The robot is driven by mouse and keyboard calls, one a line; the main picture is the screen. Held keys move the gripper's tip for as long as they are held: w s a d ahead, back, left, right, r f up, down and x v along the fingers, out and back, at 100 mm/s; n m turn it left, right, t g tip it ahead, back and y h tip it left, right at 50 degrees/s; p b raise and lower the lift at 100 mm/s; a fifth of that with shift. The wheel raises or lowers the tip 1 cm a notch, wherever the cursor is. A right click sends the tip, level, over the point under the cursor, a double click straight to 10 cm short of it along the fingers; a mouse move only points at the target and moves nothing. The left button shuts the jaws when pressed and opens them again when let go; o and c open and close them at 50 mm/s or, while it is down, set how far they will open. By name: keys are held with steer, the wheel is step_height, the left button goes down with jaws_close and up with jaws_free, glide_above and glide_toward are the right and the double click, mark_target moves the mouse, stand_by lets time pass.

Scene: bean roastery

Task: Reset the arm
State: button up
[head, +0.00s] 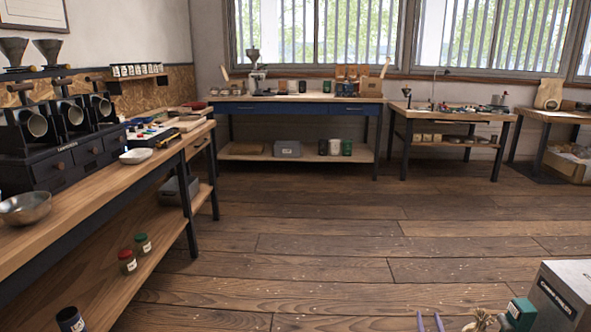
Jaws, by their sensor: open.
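No part of my arm or gripper can be made out with certainty in the head view. Two thin purple prongs (430,322) poke up at the bottom edge, right of the middle. Their lower part is cut off, and I cannot tell what they belong to.
A long wooden bench (85,212) on the left holds grinders and a metal bowl (25,208). A blue bench (300,97) and a work table (453,113) stand under the windows. A grey box (562,295) is close at bottom right. The middle floor is clear.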

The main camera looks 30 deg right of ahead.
steer(key=w+a+r+n+t+y+p, duration=0.1)
steer(key=w+a+r+n+y+p, duration=0.3)
steer(key=w+a, duration=0.7)
steer(key=w+a+r+m+t+y+p, duration=0.1)
steer(key=w+a+r+p, duration=0.3)
steer(key=w+a, duration=0.75)
steer(key=a+n+g+y+p, duration=0.3)
steer(key=a+p, duration=0.7)
steer(key=a, duration=1.7)
steer(key=s+a+g+y+p, duration=0.1)
steer(key=s+a+g+p, duration=0.2)
steer(key=s+a, duration=0.4)
steer(key=s+a+g+y+p, duration=0.1)
steer(key=s+a+g+p, duration=0.35)
steer(key=a, duration=0.55)
steer(key=s+a+r+g, duration=0.1)
steer(key=s+a+g, duration=0.1)
steer(key=s, duration=0.7)
steer(key=s+a+r+n+g+y, duration=0.1)
steer(key=s+g, duration=0.4)
steer(key=s, duration=0.5)
steer(key=s+a+r+n+g, duration=0.1)
steer(key=s+a+r+g, duration=0.1)
steer(key=s, duration=0.7)
steer(key=shift+s+a+g+y+p, duration=0.3)
steer(key=shift+s+a+g+p, duration=0.1)
steer(key=shift+a+g, duration=0.25)
